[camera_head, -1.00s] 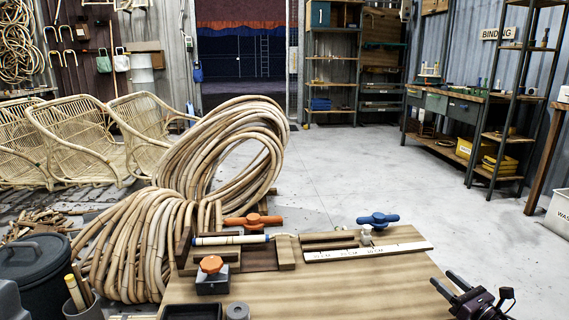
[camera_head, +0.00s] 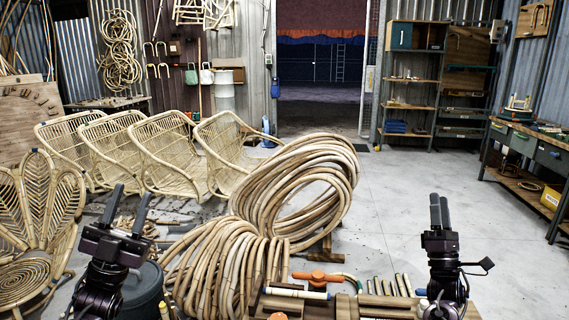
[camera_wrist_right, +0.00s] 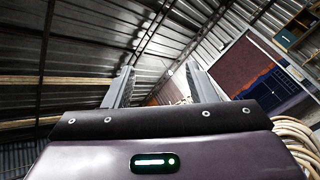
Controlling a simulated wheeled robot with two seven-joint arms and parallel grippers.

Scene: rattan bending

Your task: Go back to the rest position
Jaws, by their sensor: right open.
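My left gripper (camera_head: 130,205) is at the lower left of the head view, raised with its fingers pointing up. Its two fingers stand apart, with nothing between them. My right gripper (camera_head: 440,208) is at the lower right, also upright. The right wrist view shows its two fingers (camera_wrist_right: 159,80) spread apart and empty, with the metal roof behind them. Both grippers are clear of the workbench (camera_head: 470,313), whose top shows at the bottom edge.
Rattan coils (camera_head: 300,190) stand behind the bench. Rattan chair frames (camera_head: 165,155) stand behind left, and a dark bin (camera_head: 142,293) is beside my left arm. Grey floor (camera_head: 410,190) is free at right.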

